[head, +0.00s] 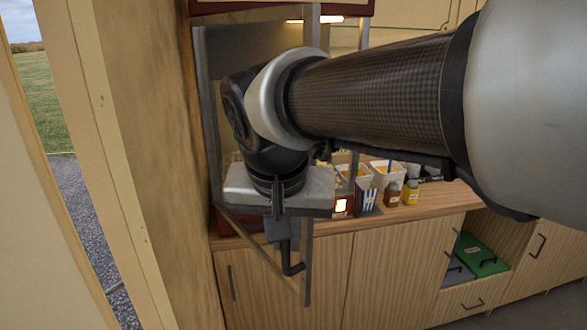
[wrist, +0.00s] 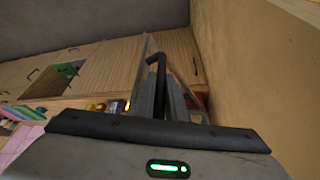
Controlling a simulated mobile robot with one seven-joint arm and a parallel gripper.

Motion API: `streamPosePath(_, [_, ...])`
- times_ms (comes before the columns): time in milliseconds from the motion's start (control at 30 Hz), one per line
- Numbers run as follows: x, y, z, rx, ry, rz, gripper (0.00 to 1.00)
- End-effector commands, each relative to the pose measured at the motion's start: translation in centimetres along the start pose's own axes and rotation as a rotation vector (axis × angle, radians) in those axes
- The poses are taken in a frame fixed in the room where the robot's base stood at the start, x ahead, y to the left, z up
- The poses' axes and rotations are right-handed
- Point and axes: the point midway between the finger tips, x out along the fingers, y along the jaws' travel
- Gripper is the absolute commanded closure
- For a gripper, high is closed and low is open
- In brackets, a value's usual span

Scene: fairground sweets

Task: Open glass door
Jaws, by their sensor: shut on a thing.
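The glass door (head: 308,262) belongs to the popcorn machine (head: 318,35) on the counter. Its thin metal frame stands out from the machine toward me, over the counter's front edge, so it looks swung partly open. My gripper (head: 284,236) is shut on the black door handle (head: 293,268), whose bent lower end sticks out below the fingers. In the wrist view, the fingers (wrist: 157,104) close around the handle (wrist: 154,62), with the door frame (wrist: 188,86) beside it. My arm hides much of the machine and the upper door.
A wooden wall (head: 150,130) stands close on the left of the machine. On the counter (head: 440,199) right of the door are a striped box (head: 368,198), white tubs (head: 386,172) and sauce bottles (head: 411,193). Cabinets (head: 390,270) stand below; floor shows at lower right.

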Motion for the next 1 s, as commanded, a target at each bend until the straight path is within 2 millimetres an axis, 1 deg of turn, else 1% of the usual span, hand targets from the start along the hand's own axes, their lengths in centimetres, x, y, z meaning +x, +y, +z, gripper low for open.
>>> streamPosePath(467, [-0.1,-0.05,-0.14,-0.004,0.003,0.0,1.0])
streamPosePath(500, [-0.1,-0.05,-0.13,-0.004,0.003,0.0,0.85])
streamPosePath(600, [-0.08,-0.04,-0.11,-0.003,0.002,0.0,0.7])
streamPosePath(867, [-0.04,-0.01,-0.07,-0.001,0.001,0.0,0.7])
streamPosePath(1000, [-0.63,0.04,-0.49,0.0,0.001,0.0,0.7])
